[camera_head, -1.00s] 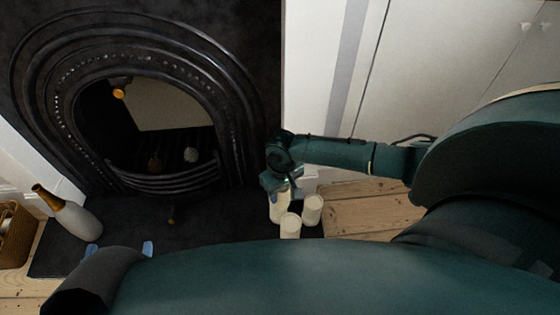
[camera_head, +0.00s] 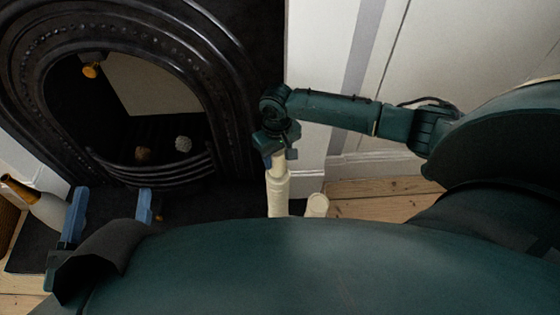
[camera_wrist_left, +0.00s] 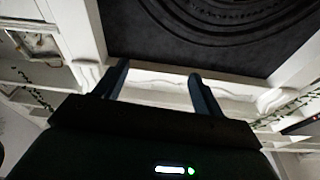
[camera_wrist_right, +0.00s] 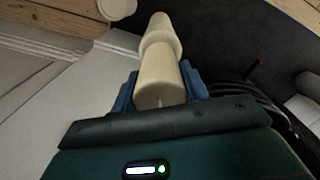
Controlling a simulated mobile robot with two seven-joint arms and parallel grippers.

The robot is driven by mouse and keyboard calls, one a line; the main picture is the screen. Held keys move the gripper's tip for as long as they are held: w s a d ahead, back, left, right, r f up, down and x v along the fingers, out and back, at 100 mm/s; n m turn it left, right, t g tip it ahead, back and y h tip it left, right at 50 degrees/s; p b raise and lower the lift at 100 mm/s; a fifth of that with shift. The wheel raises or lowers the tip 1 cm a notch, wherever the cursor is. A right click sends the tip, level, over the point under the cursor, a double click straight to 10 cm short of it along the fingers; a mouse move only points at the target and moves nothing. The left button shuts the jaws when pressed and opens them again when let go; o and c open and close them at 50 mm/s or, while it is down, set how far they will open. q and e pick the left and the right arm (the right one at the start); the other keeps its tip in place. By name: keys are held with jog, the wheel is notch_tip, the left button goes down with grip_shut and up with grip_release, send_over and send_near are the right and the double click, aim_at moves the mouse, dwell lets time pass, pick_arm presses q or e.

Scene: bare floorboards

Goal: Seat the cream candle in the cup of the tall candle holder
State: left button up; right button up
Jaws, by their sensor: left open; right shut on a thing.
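My right gripper (camera_head: 278,157) is shut on the cream candle (camera_head: 276,170), and its fingers flank the candle in the right wrist view (camera_wrist_right: 160,80). The candle's wick end faces that camera. Beyond its far end, in line with it, is a cream flared piece on a narrower stem, which looks like the tall candle holder (camera_wrist_right: 159,37). The holder (camera_head: 278,195) also shows below the candle in the head view. The two appear to meet, but I cannot tell whether the candle is inside the cup. My left gripper (camera_head: 110,213) is open and empty, far to the left.
Another cream pillar (camera_head: 317,205) stands just right of the holder. The black fireplace (camera_head: 225,110) is behind and left, with a white wall (camera_head: 310,100) to the right. A white bottle with a brown neck (camera_head: 48,208) stands far left, near my left gripper.

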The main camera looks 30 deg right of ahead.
notch_tip(320, 180, down, 2)
jog(key=shift+f+b, duration=0.1)
jog(key=shift+b, duration=1.05)
pick_arm(q)
jog(key=shift+w+d+r+m+t+h, duration=0.15)
jog(key=shift+r+m+t+h, duration=0.15)
jog(key=shift+r+h, duration=0.25)
jog(key=shift+w+d+r+m+t+h, duration=0.15)
jog(key=shift+r+m+t+h, duration=0.15)
jog(key=shift+r+h, duration=0.2)
pick_arm(e)
jog(key=o, duration=1.1)
jog(key=shift+f, duration=0.1)
pick_arm(q)
jog(key=shift+f, duration=0.15)
